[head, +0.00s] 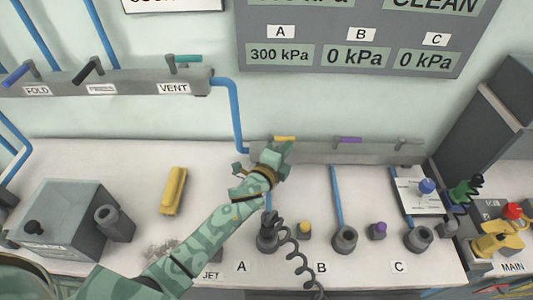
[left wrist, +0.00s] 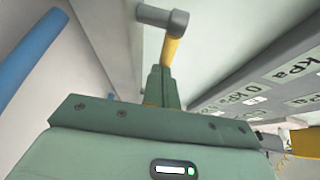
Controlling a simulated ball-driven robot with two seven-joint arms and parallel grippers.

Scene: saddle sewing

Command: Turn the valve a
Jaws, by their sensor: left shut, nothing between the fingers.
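Valve A has a yellow handle (head: 284,139) on the grey pipe bar at the back of the bench, above the label A (head: 241,267). In the left wrist view the yellow handle (left wrist: 171,50) runs down from a grey round hub (left wrist: 163,17). My left gripper (head: 283,154) reaches to the handle from the front. Its fingers (left wrist: 160,76) are shut with nothing between them, and their tips are close to the handle's end. I cannot tell whether they touch it. The panel reads 300 kPa for A (head: 280,55) and 0 kPa for B and C. My right gripper is not in view.
A purple handle (head: 348,140) and a grey handle (head: 407,142) sit further right on the same bar. A black coiled hose (head: 298,262) hangs in front. A yellow block (head: 173,190) and a grey box (head: 65,218) stand left. A white card (head: 419,196) lies right.

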